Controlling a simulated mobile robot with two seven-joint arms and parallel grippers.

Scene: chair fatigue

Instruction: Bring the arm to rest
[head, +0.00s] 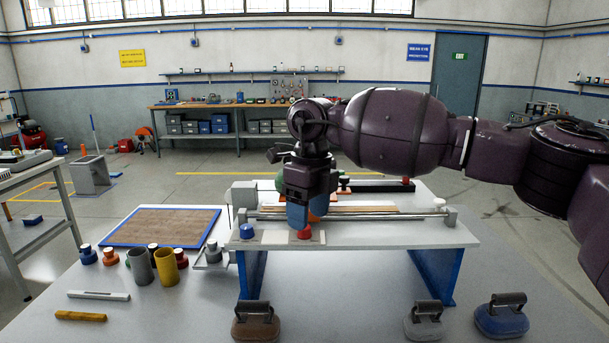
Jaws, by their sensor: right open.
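My right arm comes in from the right, and its gripper (304,222) points down over the white raised bench (400,236) with blue legs. The gripper is open, just above a red knob (304,232) near the bench's front edge. I see nothing held between its fingers, and I cannot tell whether they touch the knob. A blue knob (246,231) sits to the left on the same bench. A metal rail (390,215) runs across behind the fingers. Parts of the bench behind my gripper are hidden. My left gripper is not in view.
On the table (190,318), a blue-edged brown board (160,226), a grey cup (140,266), a yellow cup (166,266) and several knobbed pieces stand left. Handled weights in brown (256,325), grey (423,325) and blue (501,320) line the front. Open floor lies behind.

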